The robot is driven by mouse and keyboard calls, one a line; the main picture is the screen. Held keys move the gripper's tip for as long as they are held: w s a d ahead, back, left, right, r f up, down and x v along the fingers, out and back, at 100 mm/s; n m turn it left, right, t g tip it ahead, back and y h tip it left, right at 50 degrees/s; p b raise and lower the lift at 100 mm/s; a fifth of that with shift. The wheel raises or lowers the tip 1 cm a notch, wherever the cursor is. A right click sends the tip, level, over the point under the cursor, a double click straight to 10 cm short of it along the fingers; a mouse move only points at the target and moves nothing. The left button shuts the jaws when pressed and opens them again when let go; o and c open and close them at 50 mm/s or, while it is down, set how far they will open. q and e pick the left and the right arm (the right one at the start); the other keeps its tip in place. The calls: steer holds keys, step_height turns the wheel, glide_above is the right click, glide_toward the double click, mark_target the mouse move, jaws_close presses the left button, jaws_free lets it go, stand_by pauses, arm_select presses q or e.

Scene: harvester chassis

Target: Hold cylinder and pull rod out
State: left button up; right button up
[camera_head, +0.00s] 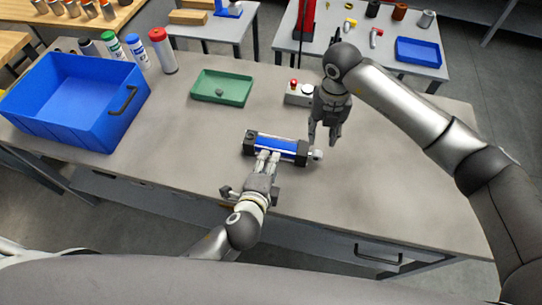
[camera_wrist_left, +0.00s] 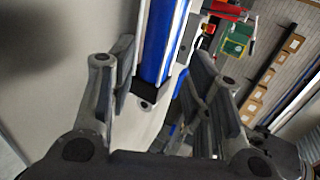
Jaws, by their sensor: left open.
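The blue cylinder (camera_head: 286,147) with black end blocks lies on its side on the grey workbench in the head view. A short rod with a light rounded end (camera_head: 316,155) sticks out of its right end block. My left gripper (camera_head: 268,156) is at the cylinder's near side, left of its middle. In the left wrist view the cylinder (camera_wrist_left: 159,42) lies between the two open fingers, with a gap on the left side. My right gripper (camera_head: 325,138) points down just above and right of the rod end, apart from it, its fingers spread and empty.
A control box with a red button (camera_head: 296,93) stands behind the cylinder, close to my right gripper. A green tray (camera_head: 222,87), a blue bin (camera_head: 75,98) and several bottles (camera_head: 162,50) are at the left. The bench right of the rod is clear.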

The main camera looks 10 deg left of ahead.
mark_target(274, 150)
arm_select(q)
steer(key=x, duration=0.9)
steer(key=shift+w+f, duration=0.15)
steer(key=shift+w, duration=0.05)
jaws_close()
stand_by(0.5)
stand_by(0.9)
